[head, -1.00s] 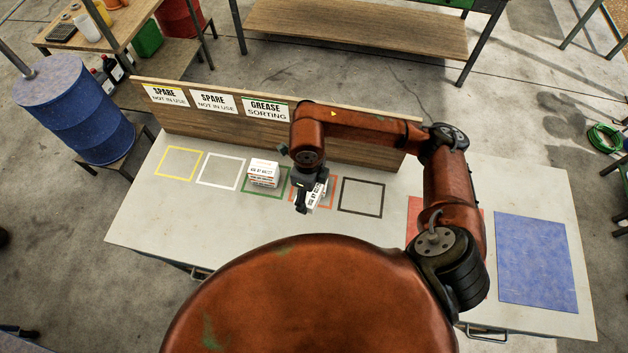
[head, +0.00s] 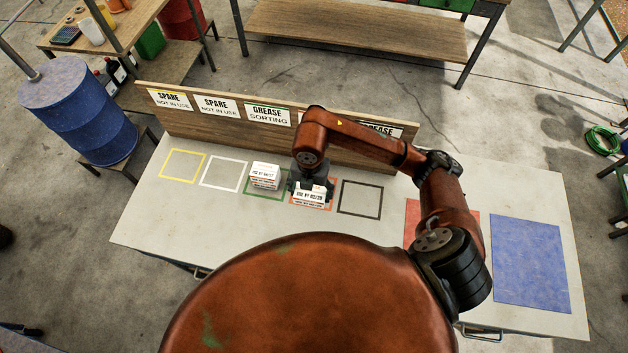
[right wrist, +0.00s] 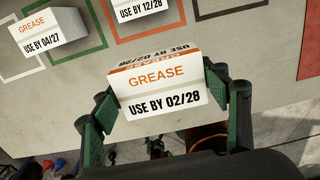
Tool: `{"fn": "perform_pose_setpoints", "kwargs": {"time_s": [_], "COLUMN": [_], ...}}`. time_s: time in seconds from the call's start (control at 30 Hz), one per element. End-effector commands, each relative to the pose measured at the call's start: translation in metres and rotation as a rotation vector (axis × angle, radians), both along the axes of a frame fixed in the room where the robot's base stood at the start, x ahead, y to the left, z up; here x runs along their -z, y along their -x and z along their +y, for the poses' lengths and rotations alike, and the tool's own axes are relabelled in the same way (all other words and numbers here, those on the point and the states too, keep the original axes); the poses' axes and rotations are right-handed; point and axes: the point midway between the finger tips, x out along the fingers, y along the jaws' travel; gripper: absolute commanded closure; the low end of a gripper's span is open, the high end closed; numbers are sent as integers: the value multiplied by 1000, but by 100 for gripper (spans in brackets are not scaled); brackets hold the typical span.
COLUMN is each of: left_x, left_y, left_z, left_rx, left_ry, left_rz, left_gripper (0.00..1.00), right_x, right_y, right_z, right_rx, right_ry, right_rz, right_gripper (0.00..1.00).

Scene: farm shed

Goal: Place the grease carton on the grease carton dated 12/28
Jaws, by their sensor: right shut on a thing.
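My right gripper (head: 308,188) is shut on a white and orange grease carton (head: 311,196), labelled USE BY 02/28 in the right wrist view (right wrist: 158,86). The gripper's green-padded fingers (right wrist: 160,108) grip its two ends. In the head view the carton is over the orange square. The grease carton dated 12/28 (right wrist: 138,11) shows in the right wrist view, cut by the top edge, inside the orange outline and beyond the held carton. In the head view the held carton and gripper hide most of it. I cannot tell the height gap. My left gripper is not in view.
A grease carton dated 04/27 (head: 264,172) stands in the green square, just left of my gripper. The black (head: 360,214), white (head: 222,188) and yellow (head: 182,181) squares are empty. A sign board (head: 210,125) runs behind. Red and blue mats (head: 541,263) lie at right.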

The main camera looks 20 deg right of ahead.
Motion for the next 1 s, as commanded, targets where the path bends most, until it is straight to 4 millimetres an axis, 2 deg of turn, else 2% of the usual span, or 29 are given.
{"fn": "perform_pose_setpoints", "kwargs": {"time_s": [0.2, 0.43, 0.77, 1.0], "left_x": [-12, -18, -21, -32], "left_y": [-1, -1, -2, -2], "left_z": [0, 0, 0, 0], "left_rx": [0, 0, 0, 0], "left_ry": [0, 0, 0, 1], "left_rz": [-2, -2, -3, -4], "left_gripper": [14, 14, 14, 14], "right_x": [21, 62, 84, 112], "right_y": [-45, -73, -89, -88], "right_z": [-27, -43, -52, -51], "right_rx": [4, 1, -2, -3], "right_ry": [1, 0, 0, -1], "right_rz": [3, 3, 1, 1], "right_gripper": [58, 58, 58, 58]}}
